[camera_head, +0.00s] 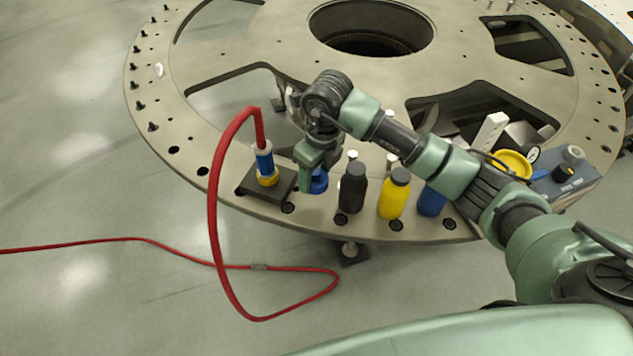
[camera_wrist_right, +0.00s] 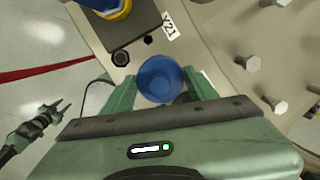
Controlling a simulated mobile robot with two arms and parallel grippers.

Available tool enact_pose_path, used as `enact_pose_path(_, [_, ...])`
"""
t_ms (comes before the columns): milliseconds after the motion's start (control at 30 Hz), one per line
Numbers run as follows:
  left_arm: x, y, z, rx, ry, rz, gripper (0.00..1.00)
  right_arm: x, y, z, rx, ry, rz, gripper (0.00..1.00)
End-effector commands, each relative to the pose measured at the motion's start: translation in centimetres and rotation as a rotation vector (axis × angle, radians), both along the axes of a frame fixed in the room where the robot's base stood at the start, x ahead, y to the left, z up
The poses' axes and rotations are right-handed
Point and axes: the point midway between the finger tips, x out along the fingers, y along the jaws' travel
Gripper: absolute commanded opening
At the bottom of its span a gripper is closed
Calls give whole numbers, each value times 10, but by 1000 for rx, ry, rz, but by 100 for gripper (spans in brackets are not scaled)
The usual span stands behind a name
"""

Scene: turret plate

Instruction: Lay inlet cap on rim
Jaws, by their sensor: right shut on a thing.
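My right gripper (camera_head: 312,181) is shut on a round blue cap (camera_head: 320,184), at the near rim of the turret plate (camera_head: 270,205). In the right wrist view the cap (camera_wrist_right: 161,79) sits between the green fingertips, its round face toward the camera. I cannot tell whether the cap touches the rim. Left of it, a blue and yellow fitting (camera_head: 265,165) with a red hose stands on a dark block (camera_head: 263,189); the block also shows in the right wrist view (camera_wrist_right: 128,30). My left gripper (camera_wrist_right: 55,112) shows only in the right wrist view, apart and empty.
Black (camera_head: 353,190), yellow (camera_head: 395,196) and blue (camera_head: 432,201) bottles stand right of the gripper on the rim. A grey-blue box (camera_head: 567,182) is farther right. The red hose (camera_head: 215,210) loops over the edge to the floor. Bolts (camera_wrist_right: 253,63) stand on the plate.

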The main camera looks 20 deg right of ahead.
Motion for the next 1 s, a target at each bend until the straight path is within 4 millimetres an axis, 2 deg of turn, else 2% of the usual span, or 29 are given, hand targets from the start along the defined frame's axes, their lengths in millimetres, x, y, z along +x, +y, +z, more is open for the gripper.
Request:
enact_pose_path(167, [3, -1, 4, -1, -4, 0, 36, 0, 0, -14, 0, 1, -1, 19])
enact_pose_path(433, [6, -2, 13, -2, -9, -1, 36, 0, 1, -50, 0, 1, 0, 19])
enact_pose_path(800, [6, -3, 9, -4, -9, -1, 36, 0, 0, -56, 0, 0, 1, 19])
enact_pose_path(833, [6, -3, 9, -4, -9, -1, 36, 0, 0, -56, 0, 0, 1, 60])
enact_pose_path(900, [6, -3, 10, -4, -8, -1, 36, 0, 0, -55, 0, 0, 1, 79])
enact_pose_path(1000, [6, -3, 10, -4, -8, -1, 36, 0, 0, -55, 0, 0, 1, 79])
